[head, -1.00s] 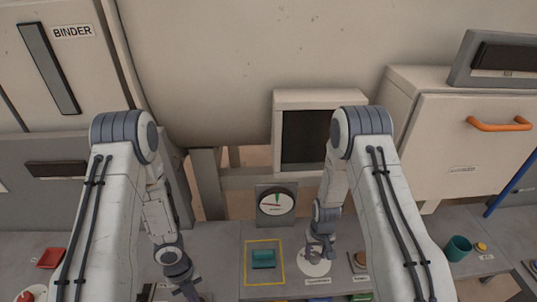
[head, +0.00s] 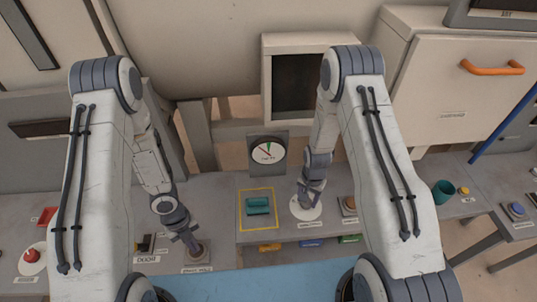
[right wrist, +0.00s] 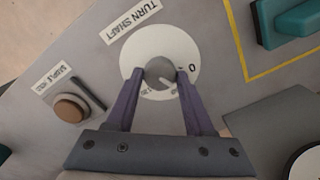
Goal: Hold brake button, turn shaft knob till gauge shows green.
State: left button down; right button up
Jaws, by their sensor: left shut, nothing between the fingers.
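The shaft knob (right wrist: 160,73) is a grey round knob on a white dial plate, which also shows in the head view (head: 306,212). My right gripper (right wrist: 160,76) has its fingers on both sides of the knob, closed against it. My left gripper (head: 194,247) is shut and empty, pointing down at the brake button's grey base (head: 199,258). The gripper hides the button top, so contact cannot be told.
A teal block (head: 258,202) lies in a yellow-outlined square left of the knob. A brown sample button (right wrist: 71,108) stands beside the dial plate. A teal cup (head: 443,192) stands at right. A red button (head: 32,256) is at far left.

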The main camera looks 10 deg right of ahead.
jog(key=shift+o, duration=1.4)
jog(key=n, duration=0.7)
